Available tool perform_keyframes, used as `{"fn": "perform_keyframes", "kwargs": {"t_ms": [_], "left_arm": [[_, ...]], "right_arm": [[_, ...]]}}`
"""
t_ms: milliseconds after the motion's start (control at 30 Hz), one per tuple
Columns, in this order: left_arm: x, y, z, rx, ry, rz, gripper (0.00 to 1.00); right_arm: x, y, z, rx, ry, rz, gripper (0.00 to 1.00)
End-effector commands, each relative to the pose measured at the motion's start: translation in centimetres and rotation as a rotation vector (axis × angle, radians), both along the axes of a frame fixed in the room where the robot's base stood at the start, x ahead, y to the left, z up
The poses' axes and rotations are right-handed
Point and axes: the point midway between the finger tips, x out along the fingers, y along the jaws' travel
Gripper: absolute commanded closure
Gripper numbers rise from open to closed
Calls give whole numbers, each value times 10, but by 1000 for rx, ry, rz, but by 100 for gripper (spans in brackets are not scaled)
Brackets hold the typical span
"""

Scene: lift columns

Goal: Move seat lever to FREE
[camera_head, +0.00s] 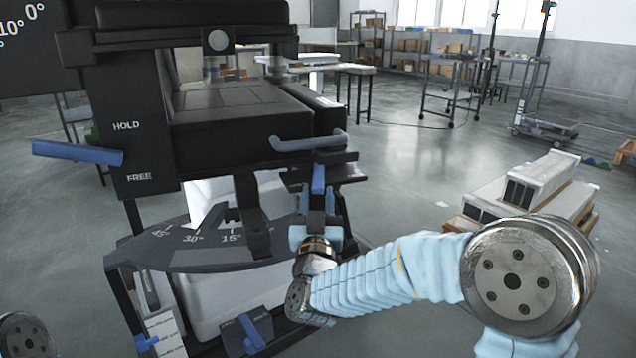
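A blue lever (78,152) sticks out to the left from a black panel (145,150) marked HOLD above and FREE below. It slopes slightly, its outer end higher, at a height between the two words. My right gripper (318,207) is away to the right of that panel, pointing up at a short upright blue handle (318,180) under the seat's right side. The handle's lower end is at the fingertips; whether they grip it is too small to tell. My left gripper is not in view.
The black seat frame (240,110) carries a grey-blue bar (308,142) just above the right gripper. An angle-marked plate (205,252) lies left of the gripper. Blue pedals (253,335) are low down. Boxes (540,185) stand on the floor at right; floor between is open.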

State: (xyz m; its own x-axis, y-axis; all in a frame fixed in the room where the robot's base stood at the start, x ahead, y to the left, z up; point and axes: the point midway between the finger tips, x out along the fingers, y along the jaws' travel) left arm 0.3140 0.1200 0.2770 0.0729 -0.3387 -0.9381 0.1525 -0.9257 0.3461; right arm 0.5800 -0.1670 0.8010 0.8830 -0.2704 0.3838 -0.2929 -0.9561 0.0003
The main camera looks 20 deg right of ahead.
Motion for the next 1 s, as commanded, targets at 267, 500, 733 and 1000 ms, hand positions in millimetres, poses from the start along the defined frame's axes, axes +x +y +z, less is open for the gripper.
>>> {"fn": "perform_keyframes", "kwargs": {"t_ms": [267, 500, 733, 1000], "left_arm": [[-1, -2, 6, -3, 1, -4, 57], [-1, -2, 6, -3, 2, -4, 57], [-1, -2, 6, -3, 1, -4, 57], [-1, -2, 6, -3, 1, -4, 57]], "right_arm": [[25, -8, 11, -1, 0, 0, 62], [26, -8, 11, -1, 0, 0, 62], [26, -8, 11, 0, 1, 0, 91], [26, -8, 11, 0, 1, 0, 100]]}}
